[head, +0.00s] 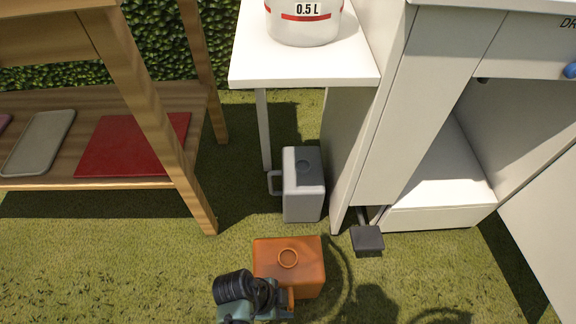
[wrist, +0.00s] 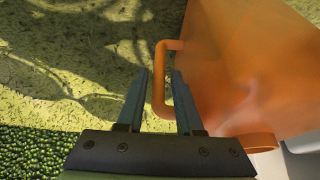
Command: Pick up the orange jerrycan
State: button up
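The orange jerrycan (head: 308,271) stands upright on the grass in the lower middle of the head view, with a round ring on its top. It fills the right side of the wrist view (wrist: 245,65). Its side handle (wrist: 160,82) is a bent orange bar. My gripper (wrist: 160,74) is open, with one finger on each side of the handle bar and small gaps visible. In the head view my wrist and arm cover the jerrycan's lower left, so the fingers are mostly hidden there.
A grey-white canister (head: 303,199) stands just behind the jerrycan, under a white side table (head: 300,66). A white cabinet (head: 400,110) with a dark pedal (head: 367,238) is to the right. A wooden shelf (head: 170,130) is at left. Grass at lower left is clear.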

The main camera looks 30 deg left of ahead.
jog(key=shift+x, duration=0.75)
grip_shut()
jog(key=shift+w+a+r, duration=0.1)
dwell(0.8)
